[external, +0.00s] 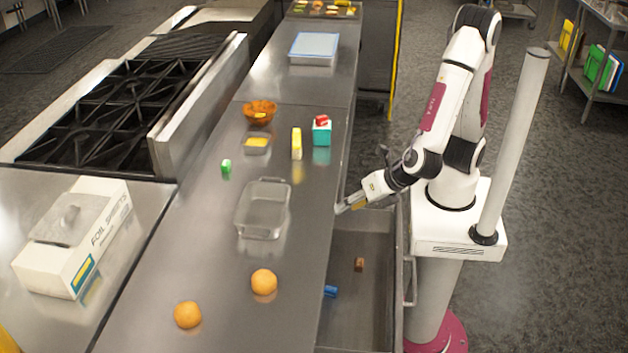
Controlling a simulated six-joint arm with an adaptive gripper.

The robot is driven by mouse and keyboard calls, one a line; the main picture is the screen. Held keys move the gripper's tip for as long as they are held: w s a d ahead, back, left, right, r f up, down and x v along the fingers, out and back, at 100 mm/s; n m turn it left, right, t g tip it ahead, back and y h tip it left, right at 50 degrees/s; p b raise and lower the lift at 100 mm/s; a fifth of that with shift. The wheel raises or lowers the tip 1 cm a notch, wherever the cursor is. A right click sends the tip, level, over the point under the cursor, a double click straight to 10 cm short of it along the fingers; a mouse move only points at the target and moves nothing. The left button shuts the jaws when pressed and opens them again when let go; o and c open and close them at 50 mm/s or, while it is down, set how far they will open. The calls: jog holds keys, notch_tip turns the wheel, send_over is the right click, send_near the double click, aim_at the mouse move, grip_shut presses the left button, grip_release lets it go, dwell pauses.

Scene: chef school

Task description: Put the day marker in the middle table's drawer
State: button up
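The middle table's drawer (350,325) is pulled open below the right edge of the steel table (225,270). Inside it lie a small blue object (330,291), partly hidden by the table edge, and a small brown block (359,264). I cannot tell for certain which object is the day marker. My gripper (344,208) is at the table's right edge, over the far end of the drawer. A yellowish patch shows beside its fingers. The fingers are too small to tell whether they are open or hold something.
On the table stand a clear glass dish (263,222), two oranges (264,282) (187,314), a green piece (226,166), a yellow block (296,143), a teal-and-red item (321,132), a small container (257,144) and an amber bowl (259,112). A foil box (45,268) is left.

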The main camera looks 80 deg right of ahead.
jog(key=s+d+r+m+g, duration=0.1)
jog(key=d+r+m, duration=0.2)
jog(key=d+m, duration=0.25)
jog(key=d+r+m+g, duration=0.2)
jog(key=d+r+m, duration=0.1)
jog(key=d+m, duration=0.3)
jog(key=s+d+r+m+t+y, duration=0.1)
jog(key=s+d+r+m+y, duration=0.2)
jog(key=s+d+r+m, duration=0.4)
jog(key=d+m, duration=0.1)
jog(key=m, duration=0.6)
jog(key=shift+s+r, duration=0.15)
jog(key=shift+r, duration=0.2)
jog(key=shift+c, duration=0.4)
jog(key=shift+c, duration=0.9)
